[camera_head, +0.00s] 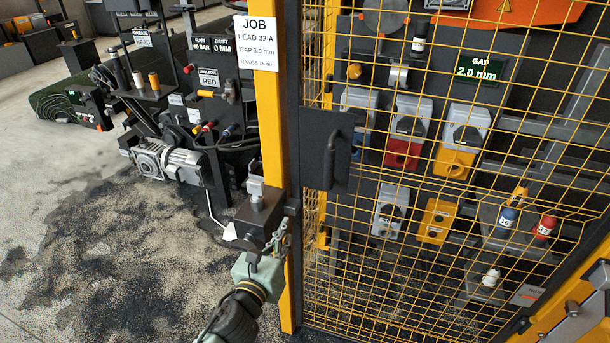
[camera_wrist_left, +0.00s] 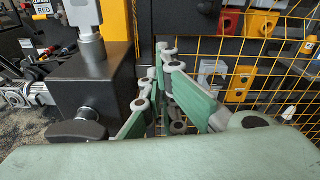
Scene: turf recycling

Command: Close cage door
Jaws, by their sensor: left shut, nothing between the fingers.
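The cage door (camera_head: 455,190) is a yellow wire mesh panel filling the right of the head view. Its black handle plate (camera_head: 327,150) with a pull bar sits at its left edge, beside the yellow post (camera_head: 272,100). I cannot tell whether the door is fully against the post. My left gripper (camera_head: 281,238) is low at the post, below the handle and next to a black latch box (camera_head: 258,215). In the left wrist view the gripper's green-padded fingers (camera_wrist_left: 165,75) are shut and empty, beside the black box (camera_wrist_left: 95,95), with mesh behind them.
Behind the mesh are coloured sockets (camera_head: 405,140), a gap display (camera_head: 480,68) and small bottles (camera_head: 507,222). A job sign (camera_head: 256,42) hangs on the post. Machinery with a motor (camera_head: 170,160) stands to the left. The floor at lower left is open, with dark granules.

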